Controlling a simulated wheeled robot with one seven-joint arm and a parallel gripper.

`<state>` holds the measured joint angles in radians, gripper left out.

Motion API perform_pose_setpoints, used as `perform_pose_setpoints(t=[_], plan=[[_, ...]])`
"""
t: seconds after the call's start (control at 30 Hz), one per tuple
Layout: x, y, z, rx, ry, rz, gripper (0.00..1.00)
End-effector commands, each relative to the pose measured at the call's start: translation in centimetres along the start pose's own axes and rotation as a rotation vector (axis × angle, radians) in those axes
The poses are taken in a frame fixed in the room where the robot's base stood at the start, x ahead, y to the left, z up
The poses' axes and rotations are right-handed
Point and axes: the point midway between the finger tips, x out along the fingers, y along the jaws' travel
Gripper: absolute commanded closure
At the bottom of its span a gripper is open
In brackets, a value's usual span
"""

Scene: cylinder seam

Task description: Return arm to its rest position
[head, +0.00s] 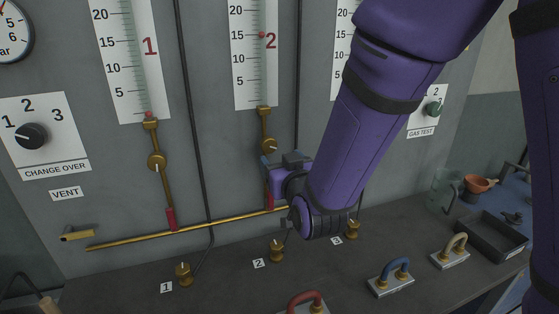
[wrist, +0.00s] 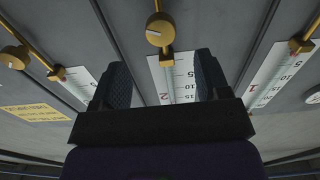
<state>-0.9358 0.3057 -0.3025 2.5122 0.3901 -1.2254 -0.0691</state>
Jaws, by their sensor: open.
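My purple arm reaches down across the right half of the head view. My gripper (head: 282,160) is at its end, in front of the panel just right of the brass valve (head: 266,146) under gauge 2 (head: 254,60). In the wrist view my gripper (wrist: 165,82) shows two dark fingers spread wide apart with nothing between them. Beyond the fingers the wrist view shows gauge 2 upside down (wrist: 180,88) and a round brass valve knob (wrist: 160,30). The lower part of the pipe by gauge 2 is partly hidden behind my gripper.
Gauge 1 (head: 132,60) stands to the left, with a brass valve (head: 157,161) below it. A brass pipe (head: 150,236) runs along the panel. Brass knobs (head: 184,274), coloured handles (head: 391,276) and a grey tray (head: 490,248) are on the bench. A change over dial (head: 32,136) is at left.

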Motion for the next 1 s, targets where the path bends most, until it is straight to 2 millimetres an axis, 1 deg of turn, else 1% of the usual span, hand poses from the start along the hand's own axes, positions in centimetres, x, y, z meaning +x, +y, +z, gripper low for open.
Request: perform_pose_setpoints(t=[0.17,0.27,0.37,0.43,0.57,0.77,0.87,1.0], plan=[[0.0,0.1,0.0,0.002,-0.003,0.000,0.31],[0.1,0.6,-0.3,0.014,-0.022,0.003,0.31],[0.1,1.8,-0.9,0.040,-0.071,0.010,0.31],[0.0,3.0,-1.4,0.064,-0.118,0.015,0.31],[-0.7,5.2,-2.4,0.108,-0.217,0.018,0.31],[-2.7,8.3,-4.1,0.157,-0.355,0.016,0.31],[-4.1,9.7,-5.0,0.174,-0.421,0.015,0.31],[-6.5,11.6,-6.1,0.192,-0.511,0.017,0.31]])
